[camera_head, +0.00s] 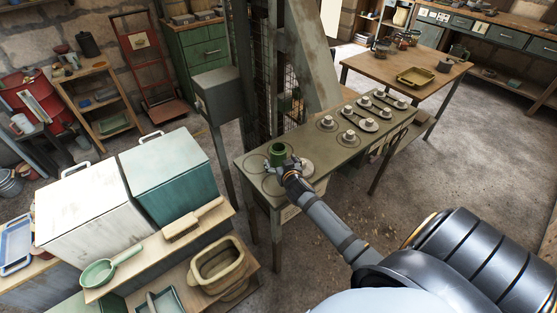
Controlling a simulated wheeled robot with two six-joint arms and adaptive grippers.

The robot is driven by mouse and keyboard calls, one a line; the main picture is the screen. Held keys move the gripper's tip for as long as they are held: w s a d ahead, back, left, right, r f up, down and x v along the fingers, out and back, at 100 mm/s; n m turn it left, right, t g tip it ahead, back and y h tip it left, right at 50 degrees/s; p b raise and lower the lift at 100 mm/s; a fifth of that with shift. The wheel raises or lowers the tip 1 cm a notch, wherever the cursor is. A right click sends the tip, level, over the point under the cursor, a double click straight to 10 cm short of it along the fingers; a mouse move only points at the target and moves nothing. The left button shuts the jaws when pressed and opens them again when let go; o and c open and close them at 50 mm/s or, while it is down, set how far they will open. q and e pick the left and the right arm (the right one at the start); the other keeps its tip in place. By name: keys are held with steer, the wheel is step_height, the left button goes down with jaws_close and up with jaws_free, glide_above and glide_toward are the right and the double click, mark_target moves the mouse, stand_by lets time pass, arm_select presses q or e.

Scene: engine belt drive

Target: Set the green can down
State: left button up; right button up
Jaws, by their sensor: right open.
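The green can (278,152) is upright at the near left end of the narrow olive bench (315,145). Its lower part is partly hidden by my right gripper (283,165). My right gripper is open, close against the near side of the can, with its fingers low around or beside it; I cannot tell whether they touch it. The can appears to stand on the bench top, but its base is hidden. My left gripper is out of view.
Ringed marks lie on the bench top near the can. Several metal pulley-like parts (349,136) stand farther right on it. A grey box on a post (217,95) rises behind left. White (88,208) and teal (168,172) chests stand at left.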

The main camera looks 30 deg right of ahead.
steer(key=shift+w+d+f, duration=0.1)
steer(key=shift+w+f, duration=0.15)
steer(key=shift+w, duration=0.2)
steer(key=shift+s+r, duration=0.1)
steer(key=shift+c, duration=0.4)
steer(key=c, duration=1.2)
steer(key=shift+c, duration=0.3)
steer(key=shift+r, duration=0.15)
steer(key=shift+r, duration=0.55)
steer(key=s+r+p, duration=0.5)
steer(key=s+r, duration=0.6)
steer(key=s, duration=0.3)
steer(key=shift+d+r, duration=0.3)
steer(key=shift+d, duration=0.1)
